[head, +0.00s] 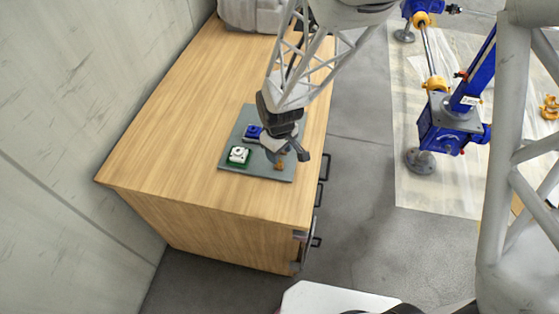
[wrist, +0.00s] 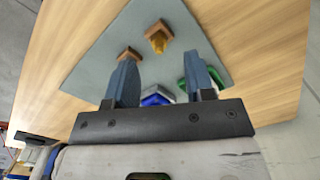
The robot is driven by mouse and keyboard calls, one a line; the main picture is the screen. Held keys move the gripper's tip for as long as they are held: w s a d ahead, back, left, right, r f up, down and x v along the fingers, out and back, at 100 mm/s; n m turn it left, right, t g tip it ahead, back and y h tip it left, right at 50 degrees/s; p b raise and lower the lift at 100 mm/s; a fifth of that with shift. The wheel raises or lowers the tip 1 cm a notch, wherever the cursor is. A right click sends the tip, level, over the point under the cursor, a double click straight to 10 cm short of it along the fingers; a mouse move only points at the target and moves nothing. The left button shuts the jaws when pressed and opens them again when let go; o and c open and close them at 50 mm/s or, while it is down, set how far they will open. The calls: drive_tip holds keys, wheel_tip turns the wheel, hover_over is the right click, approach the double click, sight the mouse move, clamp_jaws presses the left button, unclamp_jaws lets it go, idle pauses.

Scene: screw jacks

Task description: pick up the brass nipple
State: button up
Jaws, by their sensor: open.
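The brass nipple (wrist: 158,42) appears as a small golden piece at a brown square block on the grey mat (wrist: 95,75). In the wrist view it lies beyond my fingertips, roughly in line with the gap between them. In the head view a small brass-coloured piece (head: 279,166) shows near the mat's front right edge, just below my gripper. My gripper (head: 289,152) is open above the mat; its two blue-grey fingers (wrist: 161,68) are apart with nothing held between them. I cannot tell its exact height over the nipple.
A second brown block (wrist: 129,54) sits left of the nipple in the wrist view. A blue piece (head: 253,132) and a green-and-white piece (head: 238,154) stand on the mat. The wooden top (head: 190,90) is mostly clear. A grey object (head: 250,14) stands at its back.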

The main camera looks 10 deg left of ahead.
sight(280, 163)
drive_tip(key=shift+d+f, duration=0.1)
drive_tip(key=shift+f, duration=2.35)
clamp_jaws()
drive_tip(key=shift+r, duration=0.1)
drive_tip(key=shift+r, duration=0.6)
drive_tip(key=shift+s+d+r, duration=0.1)
drive_tip(key=shift+s+r, duration=0.05)
drive_tip(key=shift+r, duration=0.45)
drive_tip(key=shift+s+d+r, duration=0.1)
drive_tip(key=shift+r, duration=0.45)
drive_tip(key=s+d, duration=0.2)
drive_tip(key=s, duration=0.2)
drive_tip(key=s+d+r, duration=0.1)
drive_tip(key=s+d, duration=0.2)
drive_tip(key=s, duration=0.1)
drive_tip(key=s+d, duration=0.3)
drive_tip(key=s, duration=0.2)
drive_tip(key=shift+r, duration=0.15)
